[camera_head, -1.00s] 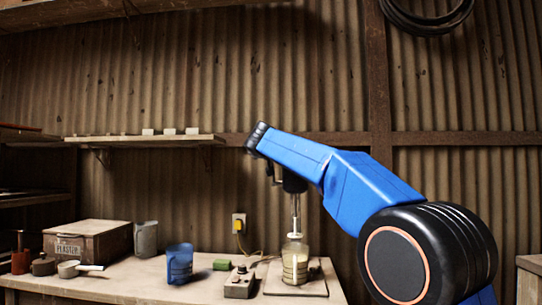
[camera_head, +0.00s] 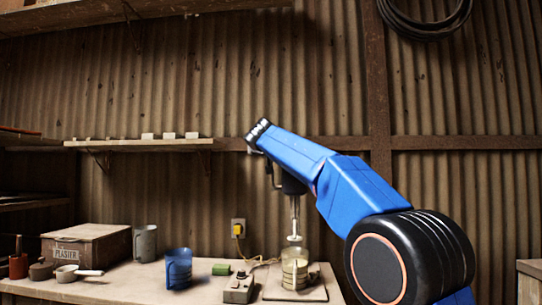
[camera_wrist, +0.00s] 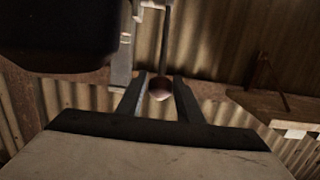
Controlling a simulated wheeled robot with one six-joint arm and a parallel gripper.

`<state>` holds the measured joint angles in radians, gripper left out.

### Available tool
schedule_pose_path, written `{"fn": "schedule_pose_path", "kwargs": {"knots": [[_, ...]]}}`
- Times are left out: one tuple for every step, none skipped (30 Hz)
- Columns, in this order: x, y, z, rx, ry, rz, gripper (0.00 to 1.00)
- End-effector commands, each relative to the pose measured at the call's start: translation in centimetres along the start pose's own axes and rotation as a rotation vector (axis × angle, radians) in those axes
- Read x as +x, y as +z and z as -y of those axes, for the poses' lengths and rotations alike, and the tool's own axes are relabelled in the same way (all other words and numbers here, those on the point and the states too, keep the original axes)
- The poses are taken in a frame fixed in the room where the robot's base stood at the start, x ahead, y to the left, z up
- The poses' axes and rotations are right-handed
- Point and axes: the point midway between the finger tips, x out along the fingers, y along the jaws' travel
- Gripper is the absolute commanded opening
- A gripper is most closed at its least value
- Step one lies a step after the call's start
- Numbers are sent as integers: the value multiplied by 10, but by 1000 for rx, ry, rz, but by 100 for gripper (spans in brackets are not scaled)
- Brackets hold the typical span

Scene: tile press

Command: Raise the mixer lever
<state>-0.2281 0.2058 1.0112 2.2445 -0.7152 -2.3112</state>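The mixer stands on the bench in the head view, with a black head (camera_head: 292,184) partly behind my blue arm and a thin shaft reaching down to a jar (camera_head: 295,270) of pale material. In the wrist view, the mixer lever's round reddish-brown knob (camera_wrist: 160,89) sits between the two dark fingertips of my gripper (camera_wrist: 161,84) and fills the gap between them. A thin rod runs upward in the picture from the knob. The mixer's dark body (camera_wrist: 60,35) fills the upper left there. In the head view my arm hides the fingers and knob.
A shelf (camera_head: 140,144) runs along the corrugated wall at left.

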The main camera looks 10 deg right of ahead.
Motion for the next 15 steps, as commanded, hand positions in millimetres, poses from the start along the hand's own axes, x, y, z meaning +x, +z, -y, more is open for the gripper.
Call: {"fn": "schedule_pose_path", "kwargs": {"knots": [[0,0,0,0,0,0,33],[0,0,0,0,0,0,33],[0,0,0,0,0,-1,33],[0,0,0,0,0,-1,33],[0,-1,0,0,0,-1,33],[-1,-1,0,0,0,-1,33],[-1,-1,0,0,0,-1,33],[-1,-1,0,0,0,-1,33],[-2,-1,0,0,-1,-2,33],[-4,-1,0,0,-1,-2,33],[-6,-1,0,0,-1,-2,33],[-9,-1,0,0,-1,-2,33],[-12,-1,0,-1,-1,-2,33],[-16,-1,0,0,-1,-2,33],[-22,-2,0,1,-1,-2,33]]}}
